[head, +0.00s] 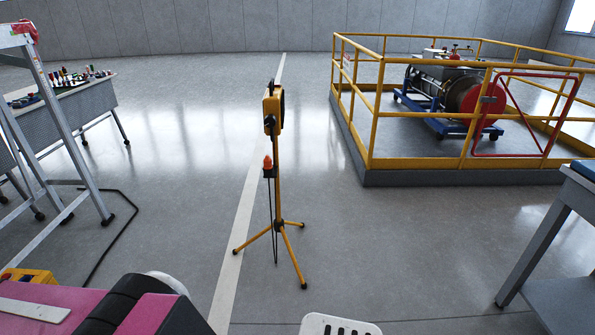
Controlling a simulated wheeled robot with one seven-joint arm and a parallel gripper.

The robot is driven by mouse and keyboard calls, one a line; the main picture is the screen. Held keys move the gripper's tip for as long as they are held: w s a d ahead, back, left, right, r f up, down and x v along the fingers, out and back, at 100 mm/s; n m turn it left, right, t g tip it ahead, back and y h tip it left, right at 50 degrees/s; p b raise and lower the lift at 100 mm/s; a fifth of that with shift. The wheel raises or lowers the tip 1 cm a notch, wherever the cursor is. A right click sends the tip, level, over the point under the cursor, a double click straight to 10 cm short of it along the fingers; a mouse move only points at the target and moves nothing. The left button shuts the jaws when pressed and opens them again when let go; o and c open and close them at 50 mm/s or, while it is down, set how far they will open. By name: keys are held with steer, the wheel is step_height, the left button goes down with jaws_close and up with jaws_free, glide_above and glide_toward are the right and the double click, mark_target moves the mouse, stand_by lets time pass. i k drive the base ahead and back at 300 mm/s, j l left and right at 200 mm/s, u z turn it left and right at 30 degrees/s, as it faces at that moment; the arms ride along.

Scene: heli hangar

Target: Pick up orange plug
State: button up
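A small orange plug (268,162) shows in the head view, a little left of the centre. It sits upright in or on a small dark holder (269,173) at the side of a yellow tripod stand (278,190). A dark cable (272,225) hangs below the holder toward the floor. The stand carries a yellow and black work light (274,110) at its top, seen nearly edge-on. My gripper is not visible in this view.
A yellow railing (420,163) encloses an engine on a blue cart (440,123) at the right. A grey table (540,230) stands at the right edge. A stepladder (50,110) and a table with small items (80,100) are at the left. Floor around the tripod is clear.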

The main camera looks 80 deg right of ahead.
mark_target(268, 161)
steer(key=z, duration=2.85)
steer(key=u, duration=2.55)
steer(key=i+z, duration=0.25)
steer(key=i+l+z, duration=0.1)
steer(key=z, duration=0.2)
steer(key=i, duration=0.1)
